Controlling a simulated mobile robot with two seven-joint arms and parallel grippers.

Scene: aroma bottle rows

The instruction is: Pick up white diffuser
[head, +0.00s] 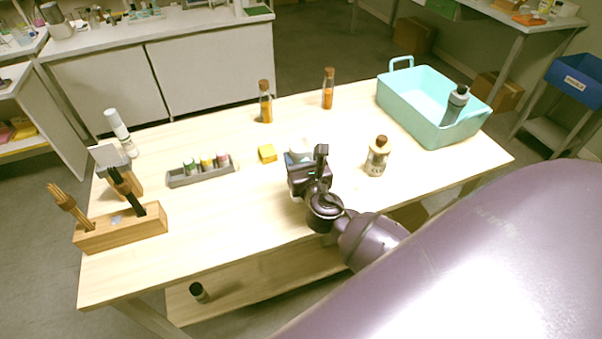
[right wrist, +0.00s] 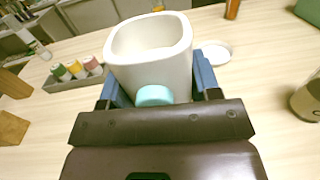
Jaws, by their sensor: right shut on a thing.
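The white diffuser (right wrist: 150,72) is a rounded, open-topped white body with a teal spot low on its near side. It stands upright between the blue finger pads of my right gripper (right wrist: 160,88), which is shut on it. In the head view the diffuser (head: 298,150) is mostly hidden behind the dark right gripper (head: 308,168), over the middle of the wooden table. I cannot tell whether its base touches the table. My left gripper is not in view.
A grey tray (head: 205,178) with small bottles and a yellow block (head: 267,153) lie left. A brown-capped bottle (head: 377,158) stands right. A teal crate (head: 400,101) holds a grey bottle (head: 456,101). Two orange bottles stand behind. A white disc (right wrist: 216,50) lies behind the diffuser.

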